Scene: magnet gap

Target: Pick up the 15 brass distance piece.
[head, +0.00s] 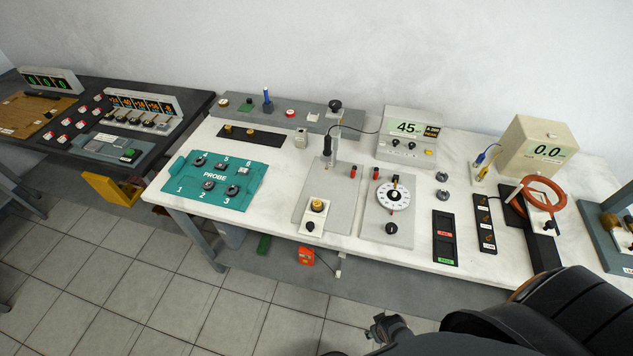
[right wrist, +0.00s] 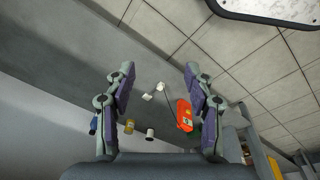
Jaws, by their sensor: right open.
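Small brass pieces (head: 228,129) stand on a black strip (head: 263,143) at the back left of the white bench. Another brass piece (head: 317,205) sits on a white block on the grey plate at the bench's front. The sizes are too small to read, so I cannot tell which piece is the 15. My right gripper (head: 383,327) is low in front of the bench, apart from all the brass pieces. In the right wrist view its two fingers (right wrist: 158,76) are spread apart with nothing between them. My left gripper is not in view.
A teal probe board (head: 213,201) lies at the bench's left. A stand with a probe (head: 328,146), a dial panel (head: 376,232) and a 45 meter (head: 408,132) stand around the middle. An orange item (head: 306,256) is below the front edge. Bare white bench shows between the fixtures.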

